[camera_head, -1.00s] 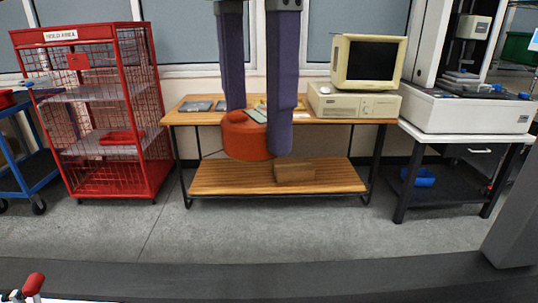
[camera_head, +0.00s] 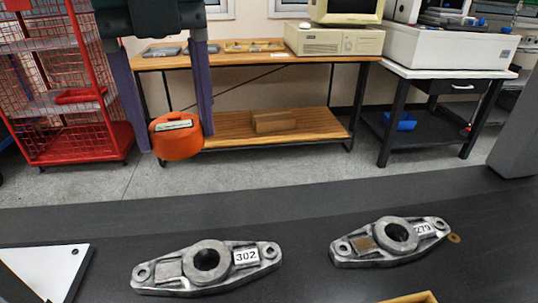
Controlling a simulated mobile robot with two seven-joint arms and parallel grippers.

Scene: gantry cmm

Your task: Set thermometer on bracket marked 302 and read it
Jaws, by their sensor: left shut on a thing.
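A grey metal bracket marked 302 (camera_head: 222,277) lies on the dark surface at the front, left of centre. It has a round central boss with a dark hole and a white label. A similar bracket marked 279 (camera_head: 388,254) lies to its right. My left gripper (camera_head: 177,128) hangs in at the upper left, its two long purple fingers pointing down. It is shut on an orange rounded body with a small pale display, apparently the thermometer (camera_head: 177,147). The display's figures are too small to read. The thermometer appears above and beyond bracket 302, apart from it. My right gripper is not in view.
A white plate (camera_head: 45,272) lies at the front left, and a yellowish edge (camera_head: 412,298) shows at the bottom. Behind stand a red cage (camera_head: 75,103), a wooden bench (camera_head: 235,60) with a computer (camera_head: 333,41), and a white-topped table (camera_head: 450,71). The dark surface behind the brackets is clear.

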